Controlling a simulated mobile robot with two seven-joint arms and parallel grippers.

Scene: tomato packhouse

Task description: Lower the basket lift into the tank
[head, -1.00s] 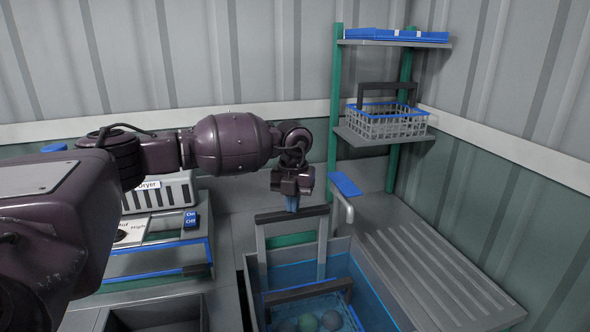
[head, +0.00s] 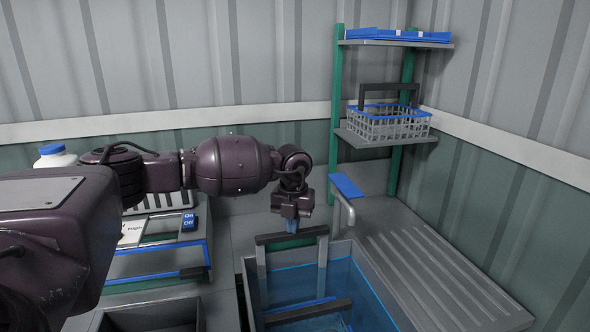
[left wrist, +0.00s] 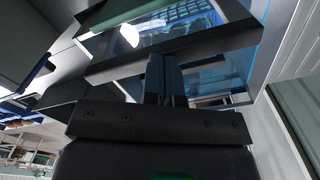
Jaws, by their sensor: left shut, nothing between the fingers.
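The basket lift's dark top bar (head: 292,238) spans two grey uprights that go down into the tank (head: 375,290), whose water looks blue. A second dark bar (head: 308,312) sits lower inside the tank, near a blue rim; the basket's contents are hidden from here. My left gripper (head: 291,226) is shut and empty, pointing down with its fingertips at the top bar, seemingly touching it. In the left wrist view, the shut fingers (left wrist: 166,80) meet the dark bar (left wrist: 190,45). My right gripper is not in view.
A ribbed grey drainboard (head: 435,265) lies right of the tank, with a blue-topped tap (head: 345,187) behind. A shelf holds a wire basket (head: 388,125) and blue trays (head: 397,35).

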